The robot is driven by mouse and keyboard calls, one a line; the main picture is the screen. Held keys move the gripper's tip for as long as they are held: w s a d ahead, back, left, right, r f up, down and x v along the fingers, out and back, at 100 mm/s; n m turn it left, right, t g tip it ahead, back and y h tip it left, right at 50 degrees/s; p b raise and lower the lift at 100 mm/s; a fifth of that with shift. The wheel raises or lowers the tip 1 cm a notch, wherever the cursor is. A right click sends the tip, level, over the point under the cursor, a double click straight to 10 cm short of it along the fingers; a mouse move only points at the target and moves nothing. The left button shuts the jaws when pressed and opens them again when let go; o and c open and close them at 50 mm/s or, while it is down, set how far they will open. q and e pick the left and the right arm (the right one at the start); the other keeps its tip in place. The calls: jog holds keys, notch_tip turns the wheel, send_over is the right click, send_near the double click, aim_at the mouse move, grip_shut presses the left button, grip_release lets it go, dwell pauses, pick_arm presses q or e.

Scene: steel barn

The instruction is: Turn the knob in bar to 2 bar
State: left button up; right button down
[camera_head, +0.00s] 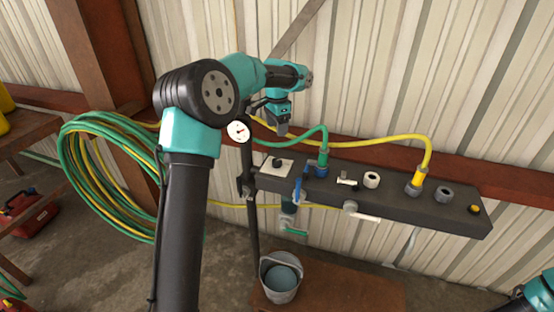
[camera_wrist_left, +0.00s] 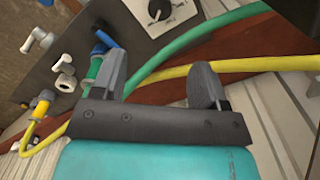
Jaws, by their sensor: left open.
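The black knob (camera_head: 278,162) sits on a white dial plate (camera_head: 268,170) at the left end of the dark manifold bar. It also shows in the wrist view as a black knob (camera_wrist_left: 158,10) with a light pointer line; the scale marks are too small to read. My left gripper (camera_head: 281,131) is just above and behind the dial in the head view. In the wrist view its two fingers (camera_wrist_left: 158,78) are apart with nothing between them, and the knob lies beyond the fingertips, untouched. A round white gauge (camera_head: 238,131) with a red needle stands left of the gripper.
Green hose (camera_head: 308,136) and yellow hose (camera_head: 385,139) arch from fittings on the manifold (camera_head: 400,203). A blue valve handle (camera_head: 298,185) is close right of the dial. A bucket (camera_head: 281,278) stands below. Coiled hoses (camera_head: 85,165) hang at left.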

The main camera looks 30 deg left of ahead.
aim_at(277, 160)
pick_arm(q)
notch_tip(277, 160, down, 14)
jog(key=shift+f, duration=0.2)
dwell(0.4)
jog(key=c, duration=0.9)
